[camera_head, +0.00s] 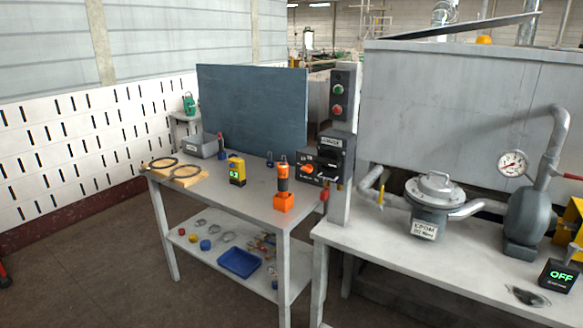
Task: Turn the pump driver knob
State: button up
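A dark control box (322,160) stands at the right end of the left workbench, beside a grey post. An orange knob (307,169) is on its front; it looks like the pump driver knob, but the small label is too small to read. A grey pump-like unit with a domed top (435,189) sits on the right bench. A small black display (560,275) at the right edge reads OFF in green. My gripper is not in view.
The left workbench (262,205) holds an orange tool (283,187), a yellow meter (237,171) and a grey bin (202,146). A blue tray (239,263) lies on the lower shelf.

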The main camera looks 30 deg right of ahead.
aim_at(308, 169)
jog(key=u, duration=0.35)
jog(key=i, duration=1)
jog(key=u, duration=0.55)
